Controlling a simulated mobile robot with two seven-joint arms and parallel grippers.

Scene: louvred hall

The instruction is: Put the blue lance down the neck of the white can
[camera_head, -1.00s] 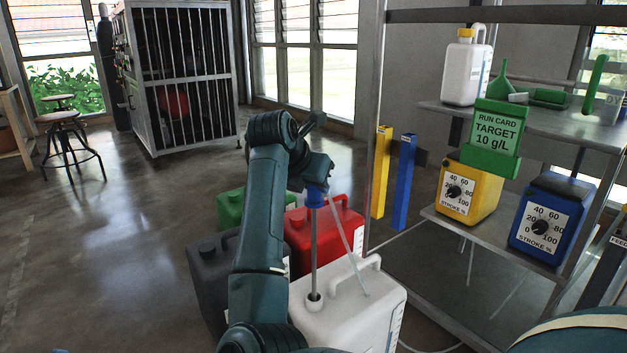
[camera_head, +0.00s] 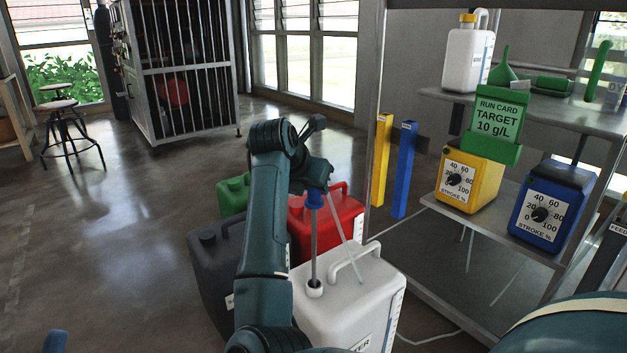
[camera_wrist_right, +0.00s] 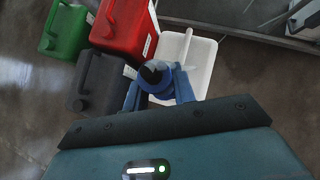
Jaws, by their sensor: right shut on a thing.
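The white can (camera_head: 350,295) stands on the floor at the front of the group of cans, its neck (camera_head: 314,289) at its top left. It also shows in the right wrist view (camera_wrist_right: 205,55). My right gripper (camera_head: 316,186) is shut on the blue head of the lance (camera_head: 314,203) above the can. The lance's grey rod hangs nearly upright, its lower end at or inside the neck; how deep is hidden. In the right wrist view my fingers grip the blue head (camera_wrist_right: 158,84). Only a blue tip of what may be my left gripper (camera_head: 55,342) shows at bottom left.
A dark grey can (camera_head: 212,265), a red can (camera_head: 340,222) and a green can (camera_head: 232,195) stand close behind. A pale hose (camera_head: 343,220) hangs from the lance. A metal shelf rack (camera_head: 490,230) with yellow and blue pumps stands at right.

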